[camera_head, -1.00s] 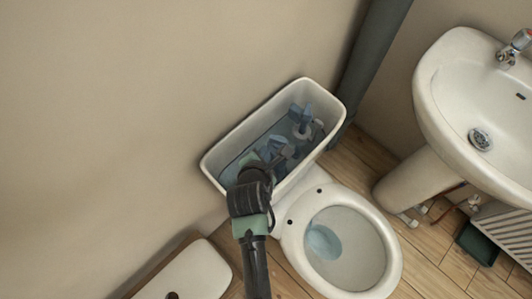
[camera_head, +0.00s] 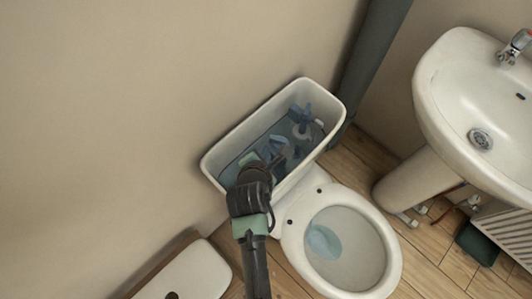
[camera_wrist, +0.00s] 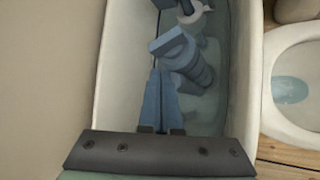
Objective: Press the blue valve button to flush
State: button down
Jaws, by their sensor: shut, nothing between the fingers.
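The open white cistern (camera_head: 212,160) holds water and several blue-grey parts. In the wrist view, a blue valve part (camera_wrist: 190,62) with a ribbed round body and a flat block on top stands in the cistern (camera_wrist: 243,75). I cannot tell which surface is its button. My gripper (camera_wrist: 160,76) is shut and empty, its two long blue-grey fingers together inside the cistern. The tips lie just below the valve part in the picture; contact cannot be told. In the head view my gripper (camera_head: 274,158) reaches over the cistern's near left end and hides some parts.
A second blue-grey part (camera_head: 303,118) stands at the cistern's far right end. The toilet bowl (camera_head: 388,256) is in front, with water in it. A white lid-like piece (camera_head: 197,274) lies at lower left. A washbasin (camera_head: 450,80) stands to the right, and a dark pipe (camera_head: 372,60) behind.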

jog(key=shift+f, duration=0.15)
jog(key=shift+f, duration=0.25)
jog(key=shift+f, duration=0.6)
dwell(0.7)
dwell(0.3)
jog(key=shift+r+p, duration=0.95)
jog(key=shift+r, duration=0.15)
notch_tip(320, 180, up, 5)
jog(key=p, duration=0.5)
jog(key=shift+p, duration=0.3)
